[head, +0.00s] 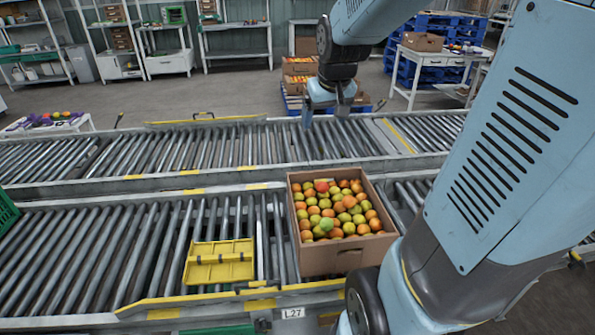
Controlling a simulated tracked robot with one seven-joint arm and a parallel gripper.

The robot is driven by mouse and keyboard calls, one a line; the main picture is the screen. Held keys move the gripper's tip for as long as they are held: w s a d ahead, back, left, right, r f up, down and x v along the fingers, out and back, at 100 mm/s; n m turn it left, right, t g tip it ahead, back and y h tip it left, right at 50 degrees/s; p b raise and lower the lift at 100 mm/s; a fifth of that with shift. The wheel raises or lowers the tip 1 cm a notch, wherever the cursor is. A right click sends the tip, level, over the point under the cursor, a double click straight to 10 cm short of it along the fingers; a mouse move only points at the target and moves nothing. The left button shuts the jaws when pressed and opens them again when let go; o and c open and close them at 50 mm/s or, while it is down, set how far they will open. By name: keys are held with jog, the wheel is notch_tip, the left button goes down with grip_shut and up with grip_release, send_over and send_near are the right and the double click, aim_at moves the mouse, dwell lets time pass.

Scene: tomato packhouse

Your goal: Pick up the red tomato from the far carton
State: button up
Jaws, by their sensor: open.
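An open cardboard carton (345,259) full of orange, yellow-green and a few redder round fruits stands on the near roller conveyor. A red tomato (321,186) lies on top near the back of this carton, among orange and green ones. Farther back, stacked cartons (300,79) with orange-red contents stand on a blue pallet; single fruits there are too small to tell. My gripper (326,112) points down with its fingers apart and nothing between them. It appears above the far conveyor, beyond the near carton and clear of the fruit.
A yellow tray (219,262) lies on the near conveyor (90,257) left of the carton. A green crate (7,211) is at the left edge. The far conveyor (200,150) is bare. A white table (437,58) with a box and blue pallets stand at the back right.

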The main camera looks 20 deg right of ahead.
jog(key=w+d+f, duration=0.6)
jog(key=w+f, duration=0.6)
send_near(323, 183)
jog(key=shift+m+g, duration=0.4)
jog(key=x, duration=0.5)
jog(key=shift+w+d, duration=0.25)
jog(key=shift+w, duration=0.25)
jog(key=shift+a+x, duration=0.15)
jog(key=shift+x, duration=1.2)
jog(key=shift+a+x, duration=0.1)
jog(key=shift+x, duration=1.2)
jog(key=shift+s, duration=0.2)
jog(key=c, duration=0.8)
jog(key=shift+c, duration=0.2)
